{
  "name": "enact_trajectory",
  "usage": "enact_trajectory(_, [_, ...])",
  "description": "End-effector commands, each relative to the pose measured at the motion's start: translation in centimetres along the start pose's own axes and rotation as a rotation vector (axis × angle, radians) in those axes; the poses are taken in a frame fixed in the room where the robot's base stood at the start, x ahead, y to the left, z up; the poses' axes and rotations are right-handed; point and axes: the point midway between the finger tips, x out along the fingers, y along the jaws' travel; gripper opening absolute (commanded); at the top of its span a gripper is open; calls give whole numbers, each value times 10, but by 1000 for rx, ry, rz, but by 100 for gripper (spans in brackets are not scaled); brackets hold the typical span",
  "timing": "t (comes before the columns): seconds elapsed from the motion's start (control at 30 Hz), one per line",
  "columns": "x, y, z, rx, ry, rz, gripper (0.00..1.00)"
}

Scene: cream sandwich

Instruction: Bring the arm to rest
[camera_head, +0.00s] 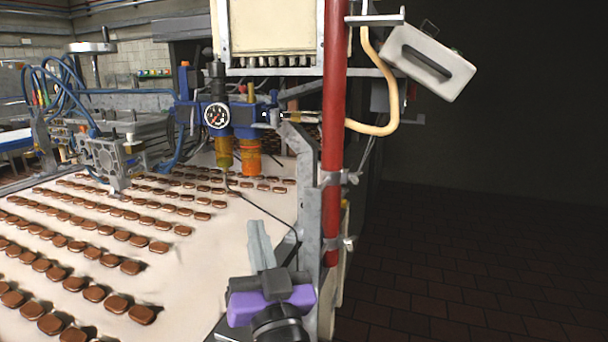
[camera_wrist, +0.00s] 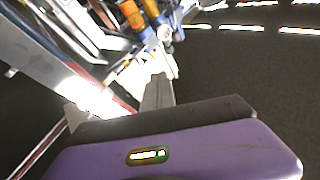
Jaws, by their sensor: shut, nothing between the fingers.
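My gripper (camera_head: 259,228) is in the lower middle of the head view, with a purple and black body and light grey fingers pointing up and away. The fingers are shut with nothing between them. It is over the right edge of the cream conveyor belt (camera_head: 215,275), beside the red post (camera_head: 334,130). I cannot tell how high it is above the belt. In the wrist view, my gripper (camera_wrist: 118,95) fills the lower part, with the purple body across the bottom.
Rows of brown biscuits (camera_head: 93,293) lie on the belt. A gauge with blue and orange fittings (camera_head: 216,116) hangs over the belt's far end. A tilted white box (camera_head: 427,62) is on the upper right. The dark tiled floor (camera_head: 480,265) at right looks clear.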

Motion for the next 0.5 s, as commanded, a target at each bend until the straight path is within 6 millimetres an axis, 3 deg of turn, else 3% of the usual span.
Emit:
enact_trajectory(0.03, [-22,12,13,-34,-14,-5,0])
enact_trajectory(0.2, [-89,43,39,-138,-40,-26,0])
enact_trajectory(0.5, [-213,90,58,-260,-102,-13,0])
